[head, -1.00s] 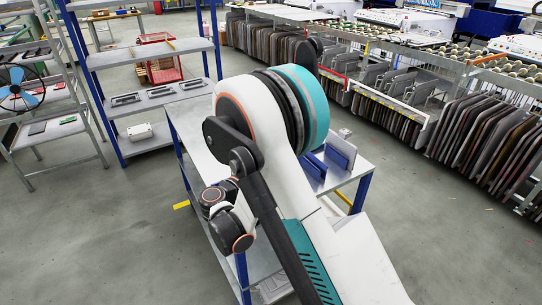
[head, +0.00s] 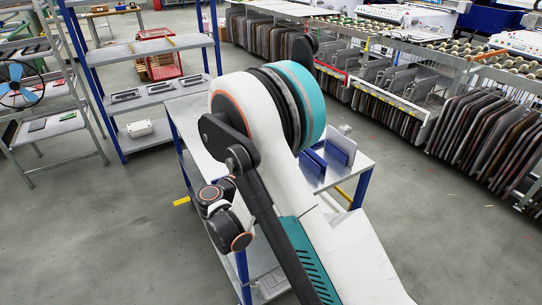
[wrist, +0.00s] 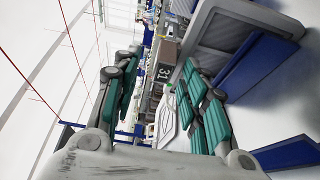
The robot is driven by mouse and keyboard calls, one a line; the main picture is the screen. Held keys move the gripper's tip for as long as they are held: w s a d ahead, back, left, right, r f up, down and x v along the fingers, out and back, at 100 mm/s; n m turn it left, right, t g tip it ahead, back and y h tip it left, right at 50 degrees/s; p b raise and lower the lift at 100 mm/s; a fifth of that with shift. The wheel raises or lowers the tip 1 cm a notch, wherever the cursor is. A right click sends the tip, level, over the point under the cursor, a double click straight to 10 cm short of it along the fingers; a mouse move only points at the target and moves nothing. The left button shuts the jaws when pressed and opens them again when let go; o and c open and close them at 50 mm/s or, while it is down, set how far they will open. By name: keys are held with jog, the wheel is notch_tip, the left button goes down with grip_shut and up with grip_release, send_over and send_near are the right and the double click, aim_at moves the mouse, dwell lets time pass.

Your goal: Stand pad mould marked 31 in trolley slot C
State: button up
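A block with a white 31 on a dark face (wrist: 165,73) shows turned sideways in the wrist view, beyond and between my fingers. I take it for the marked pad mould; its full outline is hidden. My gripper (wrist: 162,95) has its teal-padded fingers spread wide apart, with a visible gap between them and no clear contact with the block. In the head view my arm hides the gripper's fingertips. Blue upright plates (head: 340,150) stand on the grey-topped table with blue legs, right of my arm. No slot letter C is readable.
A blue-framed shelf (head: 150,95) with dark flat items and a white box (head: 139,129) stands at the left. A grey ladder-like rack (head: 50,125) is farther left. Racks of upright boards (head: 480,135) line the right. The floor at front left is clear.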

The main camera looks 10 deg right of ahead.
jog(key=v, duration=1.1)
dwell(0.3)
